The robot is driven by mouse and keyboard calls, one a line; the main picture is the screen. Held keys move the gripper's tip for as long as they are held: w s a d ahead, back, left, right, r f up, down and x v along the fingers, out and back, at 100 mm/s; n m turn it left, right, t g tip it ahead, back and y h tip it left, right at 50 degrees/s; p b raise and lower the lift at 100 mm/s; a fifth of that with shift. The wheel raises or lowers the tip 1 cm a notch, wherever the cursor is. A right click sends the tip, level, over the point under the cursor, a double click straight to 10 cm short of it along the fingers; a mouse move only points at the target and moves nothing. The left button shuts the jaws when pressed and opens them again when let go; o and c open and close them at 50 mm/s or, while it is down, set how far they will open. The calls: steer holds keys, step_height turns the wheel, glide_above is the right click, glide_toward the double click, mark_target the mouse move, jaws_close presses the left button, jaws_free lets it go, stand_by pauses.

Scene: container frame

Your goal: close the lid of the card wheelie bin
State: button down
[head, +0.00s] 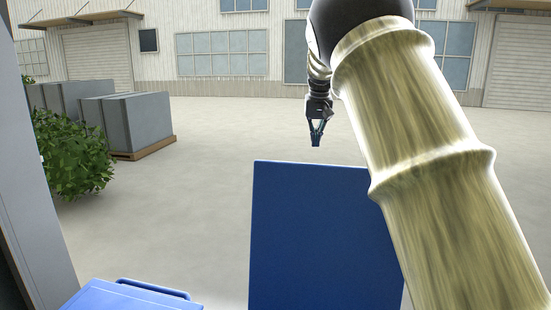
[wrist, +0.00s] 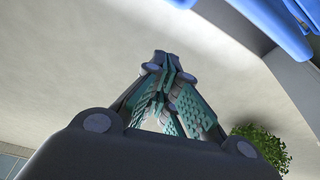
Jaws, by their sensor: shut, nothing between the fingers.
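A blue lid (head: 315,235) stands raised, its flat face filling the lower middle of the head view. The body of its bin is out of view, and part of the lid's right side is hidden behind my arm. My gripper (head: 316,143) hangs just above the lid's top edge in the head view, seemingly beyond it, with no contact visible. In the wrist view my gripper (wrist: 163,58) has its fingers shut together with nothing between them. Blue parts (wrist: 265,20) show at the top right of that view; I cannot tell which bin they belong to.
A second blue lid with a bar handle (head: 130,297) lies flat at the lower left. A grey post (head: 35,190) stands at the left edge. A green bush (head: 75,155) and grey blocks on a pallet (head: 130,122) are farther back. The paved yard beyond is open.

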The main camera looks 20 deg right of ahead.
step_height(320, 180, down, 9)
steer(key=s+a+p, duration=0.1)
steer(key=p, duration=0.6)
steer(key=shift+a, duration=0.15)
stand_by(0.3)
steer(key=shift+s, duration=0.2)
